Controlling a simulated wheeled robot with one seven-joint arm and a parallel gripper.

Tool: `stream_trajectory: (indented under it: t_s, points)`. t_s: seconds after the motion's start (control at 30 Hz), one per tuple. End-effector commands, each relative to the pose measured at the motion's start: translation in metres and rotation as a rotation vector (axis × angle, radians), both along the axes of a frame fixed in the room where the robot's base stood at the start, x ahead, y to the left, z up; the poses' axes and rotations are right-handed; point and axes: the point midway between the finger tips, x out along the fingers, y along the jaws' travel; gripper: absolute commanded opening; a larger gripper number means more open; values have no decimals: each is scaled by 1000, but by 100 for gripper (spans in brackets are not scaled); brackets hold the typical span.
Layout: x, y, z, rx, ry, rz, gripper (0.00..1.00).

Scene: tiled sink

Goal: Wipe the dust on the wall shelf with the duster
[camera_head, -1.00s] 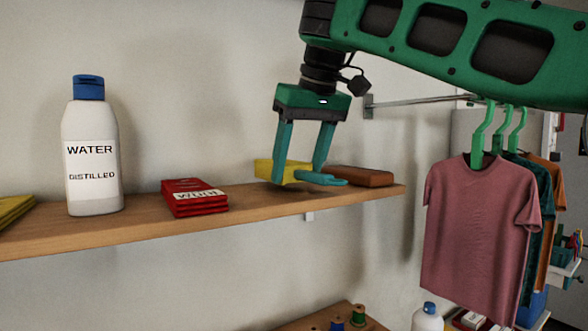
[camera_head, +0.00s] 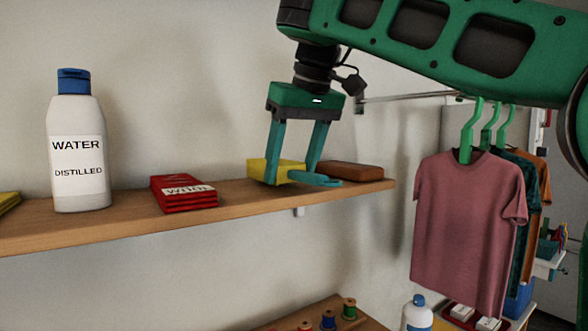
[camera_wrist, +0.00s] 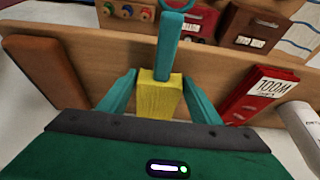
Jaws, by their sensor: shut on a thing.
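The duster has a yellow block-shaped head (camera_head: 262,170) and a teal handle (camera_head: 316,180). It is low over or on the wooden wall shelf (camera_head: 232,198), near the shelf's right end; I cannot tell whether it touches the wood. My gripper (camera_head: 292,172) points down from above, shut on the duster. In the wrist view, the yellow head (camera_wrist: 160,97) sits between the two teal fingers, and the handle (camera_wrist: 168,45) extends away from it. No dust can be made out on the shelf.
On the shelf, a brown block (camera_head: 350,171) lies right of the duster; red wool packs (camera_head: 183,193) and a white water bottle (camera_head: 78,150) stand left. Shirts (camera_head: 468,225) hang from a rail at right. Thread spools (camera_head: 328,319) are below. Bare shelf lies between packs and duster.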

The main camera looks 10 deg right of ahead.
Motion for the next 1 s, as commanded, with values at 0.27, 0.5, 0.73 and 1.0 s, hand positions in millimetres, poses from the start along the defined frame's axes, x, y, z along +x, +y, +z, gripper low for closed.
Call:
stream_trajectory:
  t_s: [0.27, 0.5, 0.73, 1.0]
  points:
    - [16, 7, -1, 0, 0, 0, 40]
    - [24, 10, -2, 0, 0, 1, 40]
    - [35, 15, -3, 1, 0, 1, 40]
    - [46, 19, -5, 3, 0, 3, 40]
